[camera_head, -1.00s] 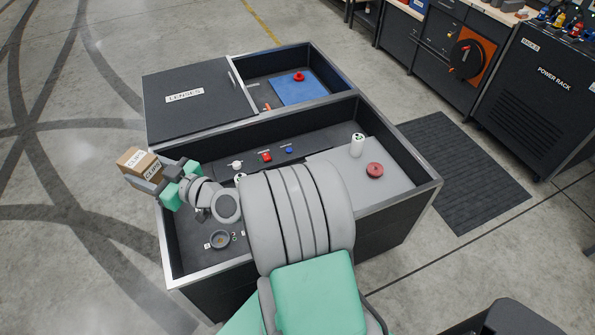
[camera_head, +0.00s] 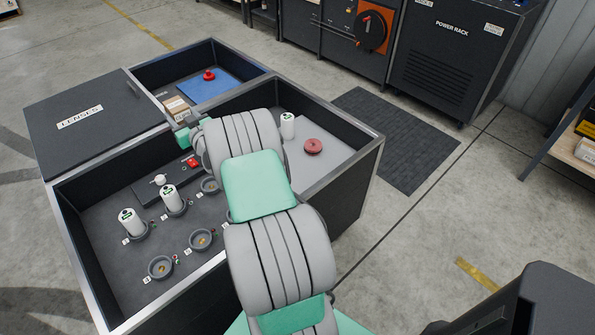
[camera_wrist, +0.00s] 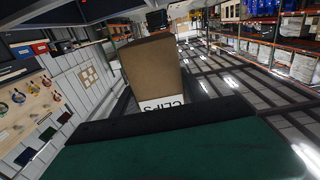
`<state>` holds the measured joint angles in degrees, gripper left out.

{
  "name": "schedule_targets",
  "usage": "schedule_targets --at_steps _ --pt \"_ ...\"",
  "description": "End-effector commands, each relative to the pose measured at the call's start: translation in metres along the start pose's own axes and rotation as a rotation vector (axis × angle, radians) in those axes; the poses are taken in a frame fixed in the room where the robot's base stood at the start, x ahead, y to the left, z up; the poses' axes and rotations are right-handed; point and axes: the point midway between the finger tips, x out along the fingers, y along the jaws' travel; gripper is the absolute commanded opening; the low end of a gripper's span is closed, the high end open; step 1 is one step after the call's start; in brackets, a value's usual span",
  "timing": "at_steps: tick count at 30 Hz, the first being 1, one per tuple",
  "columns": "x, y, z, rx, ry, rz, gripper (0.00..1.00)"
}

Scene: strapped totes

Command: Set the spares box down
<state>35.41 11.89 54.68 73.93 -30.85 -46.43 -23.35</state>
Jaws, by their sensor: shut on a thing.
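My gripper (camera_head: 181,124) is shut on a small brown cardboard box (camera_head: 177,106), by the divider between the large front bay and the back bay of the dark tote. My arm partly hides the gripper. In the wrist view the box (camera_wrist: 155,68) stands beyond the jaw, and its white label reads CLIPS. I see no label reading spares. The back bay holds a blue mat (camera_head: 205,92) with a red round knob (camera_head: 209,75) on it. I cannot tell whether the box touches anything below it.
A closed lid marked LENSES (camera_head: 90,118) covers the back left bay. The front bay holds white canisters (camera_head: 131,222), several grey cups (camera_head: 160,267) and a red button (camera_head: 193,162). A grey panel at right carries a canister and a red disc (camera_head: 313,146). The blue mat has bare room.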

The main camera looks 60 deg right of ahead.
Motion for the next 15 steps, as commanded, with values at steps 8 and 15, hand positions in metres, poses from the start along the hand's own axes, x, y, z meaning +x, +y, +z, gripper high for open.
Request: schedule_targets --at_steps 8,15 --pt "0.069 0.165 0.1 -0.001 0.003 0.469 0.02" --pt "0.056 0.284 0.154 0.004 0.002 0.911 0.02"
